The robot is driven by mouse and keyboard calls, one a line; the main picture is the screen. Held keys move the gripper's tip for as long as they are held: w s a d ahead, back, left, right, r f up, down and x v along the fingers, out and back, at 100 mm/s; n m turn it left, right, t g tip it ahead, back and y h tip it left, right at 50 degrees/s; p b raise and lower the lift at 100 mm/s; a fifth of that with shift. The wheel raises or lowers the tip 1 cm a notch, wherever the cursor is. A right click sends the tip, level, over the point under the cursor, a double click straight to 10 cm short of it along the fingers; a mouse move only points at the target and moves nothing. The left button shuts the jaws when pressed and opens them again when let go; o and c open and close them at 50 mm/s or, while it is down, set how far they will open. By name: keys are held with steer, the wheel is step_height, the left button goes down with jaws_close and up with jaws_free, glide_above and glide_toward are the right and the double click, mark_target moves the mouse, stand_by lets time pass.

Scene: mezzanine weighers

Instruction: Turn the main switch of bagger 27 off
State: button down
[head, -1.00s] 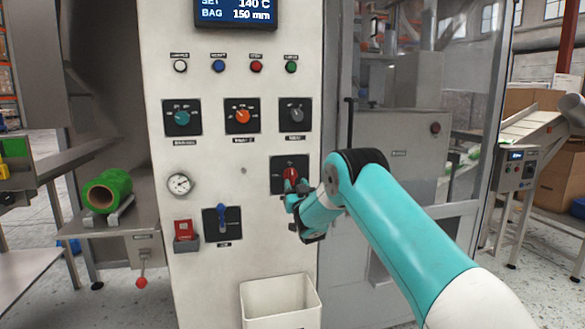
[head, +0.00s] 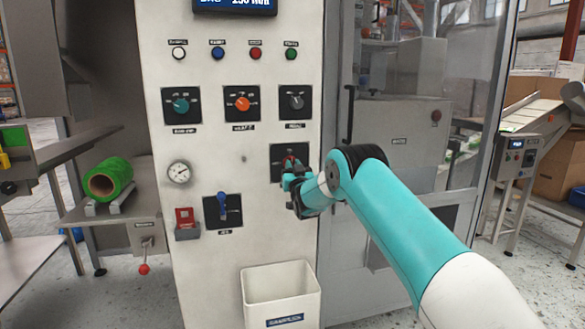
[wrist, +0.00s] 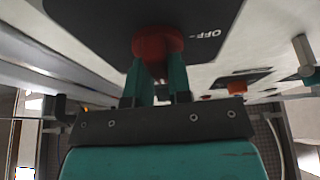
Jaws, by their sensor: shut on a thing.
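The main switch is a red knob (head: 290,160) on a black plate (head: 276,163), low on the right of the white panel (head: 247,185). My gripper (head: 294,180) is at the plate and hides most of the knob in the head view. In the wrist view the red knob (wrist: 157,44) sits between the two teal fingers of my gripper (wrist: 157,82), which are shut on it. The word OFF shows on the black plate to the right of the knob. The knob's pointer position cannot be told.
Three selector knobs, teal (head: 181,105), orange (head: 241,103) and grey (head: 296,102), sit above. A blue-handled switch (head: 222,207) and a red switch (head: 185,217) are lower left. A white bin (head: 281,297) hangs below. A glazed door (head: 405,150) stands right.

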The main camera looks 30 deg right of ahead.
steer(key=shift+d+n, duration=0.1)
steer(key=shift+n, duration=0.3)
steer(key=shift+n+g+y+b, duration=0.6)
steer(key=shift+n+y+b, duration=0.75)
steer(key=shift+n+b, duration=2.05)
steer(key=shift+n+g+y+b, duration=0.6)
steer(key=shift+n+y+b, duration=0.7)
steer(key=shift+n+b, duration=2.15)
steer(key=shift+n+g+y+b, duration=0.6)
steer(key=shift+n+y+b, duration=0.75)
steer(key=shift+n+b, duration=2.05)
steer(key=shift+n+p, duration=0.45)
steer(key=shift+n, duration=0.2)
steer(key=c, duration=1)
jaws_free()
steer(key=shift+c, duration=0.2)
